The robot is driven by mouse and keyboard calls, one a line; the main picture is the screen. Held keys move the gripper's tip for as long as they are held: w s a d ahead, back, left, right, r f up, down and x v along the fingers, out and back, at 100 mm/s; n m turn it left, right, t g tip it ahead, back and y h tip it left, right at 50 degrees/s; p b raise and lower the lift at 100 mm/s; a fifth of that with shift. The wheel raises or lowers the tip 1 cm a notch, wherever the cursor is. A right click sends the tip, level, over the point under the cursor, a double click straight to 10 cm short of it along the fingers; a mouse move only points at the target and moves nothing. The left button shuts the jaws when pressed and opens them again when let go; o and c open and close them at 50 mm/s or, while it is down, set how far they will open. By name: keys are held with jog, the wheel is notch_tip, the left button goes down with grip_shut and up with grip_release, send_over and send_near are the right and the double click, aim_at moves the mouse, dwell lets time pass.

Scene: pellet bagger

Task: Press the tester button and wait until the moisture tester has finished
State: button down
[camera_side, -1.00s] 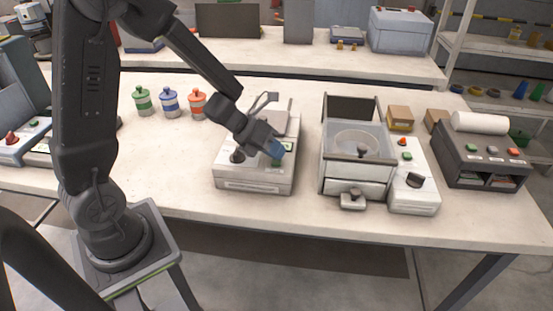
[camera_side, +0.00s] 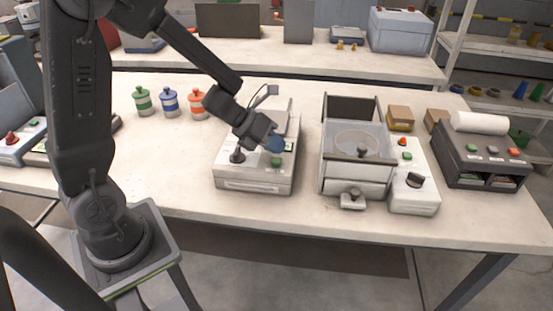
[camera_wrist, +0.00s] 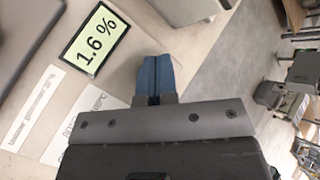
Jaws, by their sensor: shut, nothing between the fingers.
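The moisture tester (camera_side: 255,183) is a pale box on the bench, with a black knob (camera_side: 237,155) and a green tester button (camera_side: 276,161) on top. My gripper (camera_side: 276,145) has blue fingertips, closed together with nothing between them. The tips are just above and behind the green button, apart from it as far as the side view shows. In the wrist view the closed fingers (camera_wrist: 157,72) point beside the tester's lit display (camera_wrist: 95,40), which reads 1.6 %. The button cannot be seen in the wrist view.
A machine with a clear-lidded bowl (camera_side: 356,140) and a control box with a black dial (camera_side: 415,180) stand right of the tester. Several lidded jars (camera_side: 170,102) stand behind left. A dark box with a paper roll (camera_side: 480,122) is at far right. The bench front is clear.

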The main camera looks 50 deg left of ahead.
aim_at(276, 158)
jog(key=shift+r, duration=2.5)
notch_tip(276, 158, up, 10)
jog(key=s+a+n+t+y, duration=0.15)
jog(key=n+y, duration=0.25)
jog(key=n, duration=0.5)
jog(key=s+a+n+t+y, duration=0.1)
jog(key=n+t+y, duration=0.2)
jog(key=n, duration=0.5)
jog(key=s+d+n+g+h, duration=0.1)
jog(key=s+d+n+g, duration=0.2)
jog(key=s+n, duration=0.5)
jog(key=s+d+n+g+h, duration=0.1)
jog(key=s+d+n+g, duration=0.2)
jog(key=s+n, duration=0.5)
jog(key=shift+d+f+n+g, duration=0.35)
jog(key=shift+d+f, duration=0.1)
jog(key=shift+d, duration=0.3)
dwell(1.0)
